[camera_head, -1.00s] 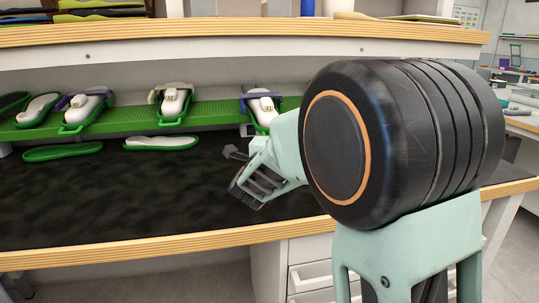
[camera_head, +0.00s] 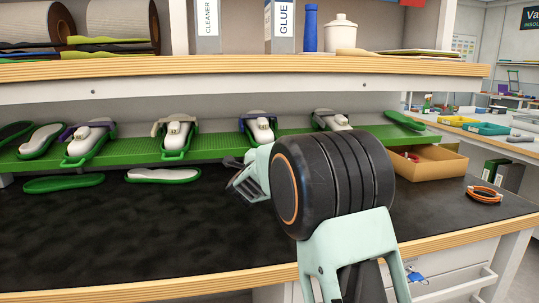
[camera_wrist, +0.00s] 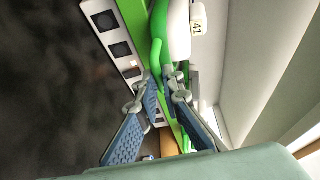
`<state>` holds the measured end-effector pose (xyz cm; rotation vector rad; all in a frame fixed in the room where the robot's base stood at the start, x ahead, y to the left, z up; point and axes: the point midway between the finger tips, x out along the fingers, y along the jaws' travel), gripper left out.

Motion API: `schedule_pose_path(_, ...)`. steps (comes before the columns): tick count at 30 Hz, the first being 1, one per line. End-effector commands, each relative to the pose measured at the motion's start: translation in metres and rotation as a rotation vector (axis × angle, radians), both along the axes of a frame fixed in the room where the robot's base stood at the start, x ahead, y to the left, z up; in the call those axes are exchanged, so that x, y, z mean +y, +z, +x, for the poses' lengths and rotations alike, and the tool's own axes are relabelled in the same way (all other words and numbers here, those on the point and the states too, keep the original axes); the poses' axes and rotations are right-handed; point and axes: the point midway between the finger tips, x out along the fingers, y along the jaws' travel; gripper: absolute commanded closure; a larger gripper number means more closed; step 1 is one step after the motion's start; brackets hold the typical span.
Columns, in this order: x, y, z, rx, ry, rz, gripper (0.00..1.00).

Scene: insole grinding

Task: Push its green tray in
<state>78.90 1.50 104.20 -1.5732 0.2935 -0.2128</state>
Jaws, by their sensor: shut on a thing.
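The green tray (camera_head: 208,146) is a long ribbed shelf-like tray under the upper wooden shelf. My gripper (camera_head: 236,166) is at the tray's front edge, partly hidden by my wrist. In the wrist view the green tray (camera_wrist: 143,35) shows as a bright strip. The exact contact is partly hidden. A label reading 41 is on a white last (camera_wrist: 179,25).
Two green-edged insoles, one green (camera_head: 63,183) and one white (camera_head: 162,175), lie on the black worktop (camera_head: 130,225) before the tray. The worktop's front is clear.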

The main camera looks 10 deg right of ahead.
Motion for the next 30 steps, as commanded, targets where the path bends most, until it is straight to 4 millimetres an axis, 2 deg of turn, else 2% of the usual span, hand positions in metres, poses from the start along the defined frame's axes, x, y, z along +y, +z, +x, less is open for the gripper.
schedule_pose_path(1, 0.000, 0.007, 0.002, -0.012, 0.002, -0.003, 1.00)
schedule_pose_path(5, 0.000, 0.008, 0.002, -0.012, 0.002, -0.004, 1.00)
schedule_pose_path(6, 0.000, 0.008, 0.002, -0.013, 0.002, -0.004, 0.89)
schedule_pose_path(10, 0.000, 0.007, 0.001, -0.011, 0.002, -0.004, 0.75)
schedule_pose_path(18, 0.001, 0.005, 0.001, -0.008, 0.002, -0.002, 0.75)
schedule_pose_path(22, 0.003, 0.005, -0.006, -0.007, 0.002, -0.002, 0.75)
schedule_pose_path(26, 0.009, 0.006, -0.023, -0.008, 0.003, -0.002, 0.75)
schedule_pose_path(30, 0.018, 0.008, -0.050, -0.008, 0.003, -0.001, 0.75)
